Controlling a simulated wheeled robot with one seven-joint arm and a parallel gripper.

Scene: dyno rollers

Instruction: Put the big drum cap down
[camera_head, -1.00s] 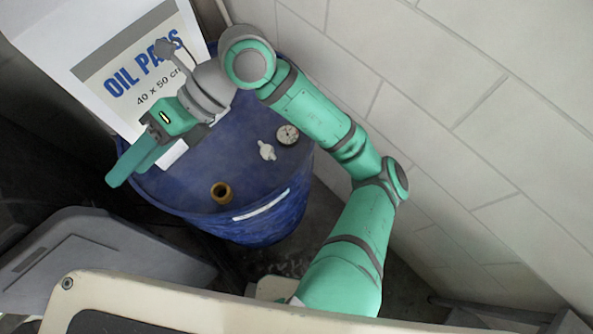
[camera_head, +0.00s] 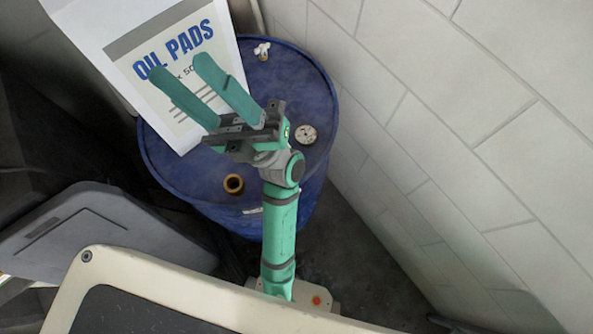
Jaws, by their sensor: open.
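A round, pale cap with dark marks (camera_head: 306,134), which looks like the big drum cap, lies on top of the blue drum (camera_head: 185,178), towards its right side. A brass-coloured ring around a dark opening (camera_head: 233,184) is near the drum's front edge. My gripper (camera_head: 178,66) is open, with two green fingers apart and nothing visible between them. Its fingers point up and left, in front of the oil pads box in the picture. Its wrist is left of the cap, apart from it in the picture, and hides part of the drum top.
The white oil pads box (camera_head: 118,38) overlaps the drum's back left in the picture. A small white fitting (camera_head: 262,50) is at the drum's far edge. A pale block wall (camera_head: 450,130) closes the right. A grey lidded bin (camera_head: 90,225) stands at the left.

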